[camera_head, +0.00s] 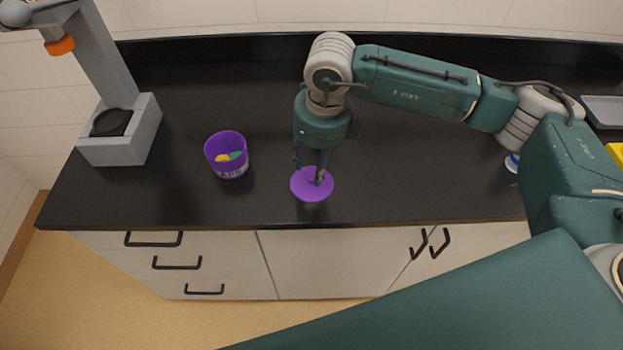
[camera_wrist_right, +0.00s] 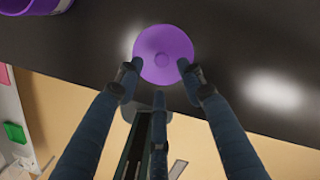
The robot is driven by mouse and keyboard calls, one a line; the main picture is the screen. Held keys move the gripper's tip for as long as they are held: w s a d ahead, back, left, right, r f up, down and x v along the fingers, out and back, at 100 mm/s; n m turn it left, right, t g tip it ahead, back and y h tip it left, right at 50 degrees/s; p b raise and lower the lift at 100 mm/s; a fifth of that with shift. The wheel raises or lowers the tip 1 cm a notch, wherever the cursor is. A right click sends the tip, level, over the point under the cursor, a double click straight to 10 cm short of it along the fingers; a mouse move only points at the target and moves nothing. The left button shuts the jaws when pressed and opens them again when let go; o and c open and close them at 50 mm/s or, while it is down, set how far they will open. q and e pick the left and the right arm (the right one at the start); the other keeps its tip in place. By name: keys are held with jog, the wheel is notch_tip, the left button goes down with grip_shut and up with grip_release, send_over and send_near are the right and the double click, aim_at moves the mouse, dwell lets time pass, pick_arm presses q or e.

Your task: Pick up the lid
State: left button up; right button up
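The lid (camera_head: 312,190) is a flat purple disc on the black counter, near its front edge. In the right wrist view the lid (camera_wrist_right: 163,42) shows a small round knob at its middle. My right gripper (camera_head: 310,175) points down over the lid. Its fingers (camera_wrist_right: 159,78) are spread, with two tips at either side of the lid's near part and a third finger below. Nothing is held between them. I cannot tell whether the tips touch the lid. My left gripper is not in view.
A purple cup (camera_head: 226,143) with yellow and green pieces inside stands left of the lid. A grey stand (camera_head: 125,145) with a black round pad is at the far left. A grey tray (camera_head: 603,111) and a yellow thing (camera_head: 616,152) are at the right. The counter between is clear.

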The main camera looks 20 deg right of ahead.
aim_at(312, 177)
jog(key=f+p, duration=0.1)
jog(key=f, duration=0.1)
jog(key=w+f+p, duration=0.1)
jog(key=f, duration=0.1)
jog(key=shift+f, duration=0.5)
jog(key=shift+c, duration=1)
jog(key=c, duration=0.5)
grip_shut()
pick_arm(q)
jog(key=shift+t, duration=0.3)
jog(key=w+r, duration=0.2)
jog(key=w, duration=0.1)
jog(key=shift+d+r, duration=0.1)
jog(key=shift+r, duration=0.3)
